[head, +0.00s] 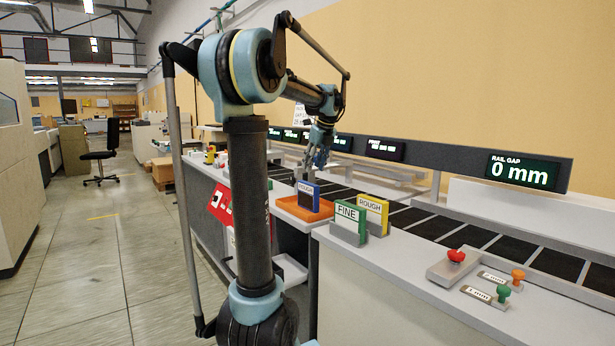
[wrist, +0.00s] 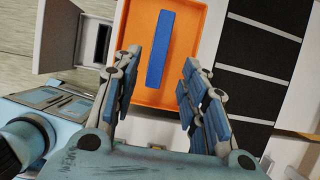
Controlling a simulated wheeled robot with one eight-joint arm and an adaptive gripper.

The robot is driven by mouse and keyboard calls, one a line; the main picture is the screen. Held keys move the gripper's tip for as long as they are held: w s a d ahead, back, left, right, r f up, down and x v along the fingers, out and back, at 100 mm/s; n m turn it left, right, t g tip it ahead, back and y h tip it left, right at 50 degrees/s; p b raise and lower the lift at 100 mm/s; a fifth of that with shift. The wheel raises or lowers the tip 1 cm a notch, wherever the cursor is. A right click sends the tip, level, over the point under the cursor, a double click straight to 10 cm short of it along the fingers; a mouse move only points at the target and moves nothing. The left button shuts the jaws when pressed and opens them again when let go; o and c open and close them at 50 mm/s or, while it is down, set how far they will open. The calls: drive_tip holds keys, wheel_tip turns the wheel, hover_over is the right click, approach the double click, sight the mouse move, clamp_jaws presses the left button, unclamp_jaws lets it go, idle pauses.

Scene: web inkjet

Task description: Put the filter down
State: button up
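A blue filter (head: 308,197) with a white label stands upright in an orange tray (head: 287,207) on the counter. In the wrist view the same blue filter (wrist: 158,45) shows edge-on as a narrow bar, inside the orange tray (wrist: 186,45). My gripper (head: 317,158) is above the tray in the head view. In the wrist view my gripper (wrist: 160,65) is open and empty, with its fingers apart on either side of the picture line to the filter. A green filter marked FINE (head: 348,222) and a yellow filter marked ROUGH (head: 373,214) stand on the counter to the right.
A conveyor with dark slats (head: 430,222) runs behind the counter. A display reading RAIL GAP 0 mm (head: 523,172) is above it. Red (head: 456,255), orange (head: 518,275) and green (head: 503,292) knobs sit at the right.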

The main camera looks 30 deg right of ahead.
drive_tip(key=shift+s+r, duration=0.25)
drive_tip(key=shift+r, duration=0.35)
drive_tip(key=s+a+f+n+g, duration=0.1)
drive_tip(key=s+a+f+n, duration=0.3)
drive_tip(key=a, duration=0.5)
drive_tip(key=s+a+f+n, duration=0.2)
drive_tip(key=a+f+n, duration=0.1)
drive_tip(key=a+n, duration=0.45)
drive_tip(key=s+a+f+n+g, duration=0.1)
drive_tip(key=s+a+f+n, duration=0.3)
drive_tip(key=a, duration=0.5)
drive_tip(key=s+a+f+n, duration=0.6)
drive_tip(key=s+f+n, duration=0.2)
drive_tip(key=f+n, duration=0.1)
drive_tip(key=s+a+f+n, duration=0.7)
drive_tip(key=s+f+n, duration=0.1)
drive_tip(key=f+n, duration=0.2)
drive_tip(key=shift+s+h, duration=0.25)
drive_tip(key=shift+h, duration=0.05)
